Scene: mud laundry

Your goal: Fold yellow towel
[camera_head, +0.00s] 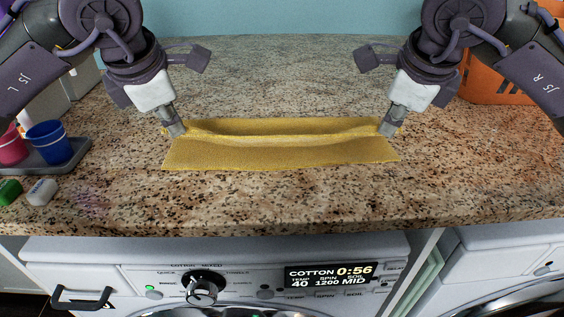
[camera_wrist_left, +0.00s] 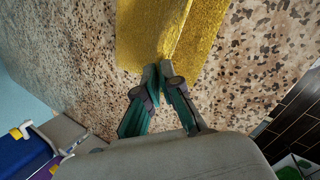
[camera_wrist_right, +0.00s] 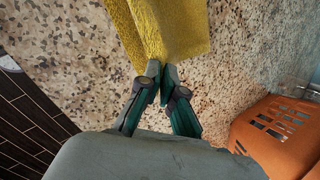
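A yellow towel (camera_head: 280,155) lies on the granite counter, with a raised ridge running across it from side to side. My left gripper (camera_head: 175,131) is at the towel's left edge, and my right gripper (camera_head: 386,129) is at its right edge. In the left wrist view the fingers (camera_wrist_left: 160,70) are closed together on the towel's edge (camera_wrist_left: 165,30). In the right wrist view the fingers (camera_wrist_right: 160,70) are also closed on the towel (camera_wrist_right: 165,30). The ridge between the grippers is lifted a little and sags in the middle.
A grey tray (camera_head: 60,163) with a blue cup (camera_head: 48,143) and a pink cup (camera_head: 12,147) stands at the left. Green (camera_head: 9,191) and white (camera_head: 41,191) small items lie before it. An orange basket (camera_head: 490,85) stands at the back right. Counter behind the towel is clear.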

